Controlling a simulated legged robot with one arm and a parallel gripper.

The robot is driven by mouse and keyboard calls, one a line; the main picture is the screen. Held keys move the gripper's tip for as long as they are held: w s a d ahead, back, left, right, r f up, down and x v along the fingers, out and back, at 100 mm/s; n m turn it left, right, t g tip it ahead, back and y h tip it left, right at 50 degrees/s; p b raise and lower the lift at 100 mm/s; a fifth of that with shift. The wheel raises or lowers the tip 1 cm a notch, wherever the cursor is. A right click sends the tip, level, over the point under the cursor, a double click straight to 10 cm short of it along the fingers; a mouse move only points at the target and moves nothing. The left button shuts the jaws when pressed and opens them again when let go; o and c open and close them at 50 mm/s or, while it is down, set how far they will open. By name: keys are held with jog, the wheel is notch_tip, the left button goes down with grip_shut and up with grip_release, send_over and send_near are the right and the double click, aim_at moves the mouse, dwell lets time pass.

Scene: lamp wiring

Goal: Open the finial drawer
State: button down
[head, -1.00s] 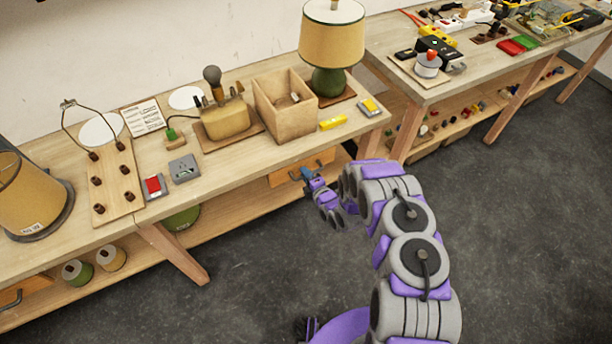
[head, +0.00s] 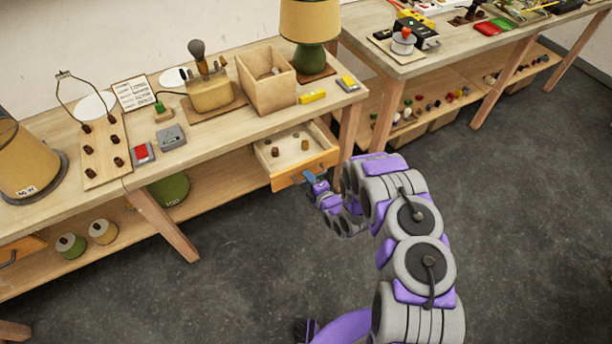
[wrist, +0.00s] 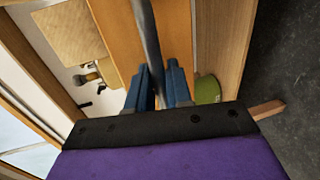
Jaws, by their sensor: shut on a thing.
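The finial drawer (head: 275,171) is pulled out from under the tabletop of the nearer bench. Several small dark brown finials stand inside it; one finial (head: 305,145) shows clearly. My gripper (head: 311,178) is at the drawer's orange-brown front, its blue fingers at the handle. In the wrist view my gripper (wrist: 159,88) has its two blue fingers closed around the dark metal bar handle (wrist: 147,40), with the drawer front (wrist: 115,28) behind it. The handle is mostly hidden by the fingers in the head view.
Above the drawer, the bench holds a wooden box (head: 266,82), a green lamp (head: 310,58) and a yellow block (head: 312,97). A bench leg (head: 349,130) stands right of the drawer. Another drawer (head: 20,248) is at the lower left. The grey floor (head: 255,270) in front is clear.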

jog(key=shift+s+d+f, duration=0.2)
jog(key=shift+s+d, duration=0.35)
jog(key=shift+s, duration=0.3)
jog(key=c, duration=1.5)
grip_release()
jog(key=shift+o, duration=1.4)
jog(key=shift+w+a, duration=0.15)
jog(key=shift+a, duration=0.15)
jog(key=p+v, duration=0.4)
jog(key=v, duration=1.3)
jog(key=shift+r, duration=0.1)
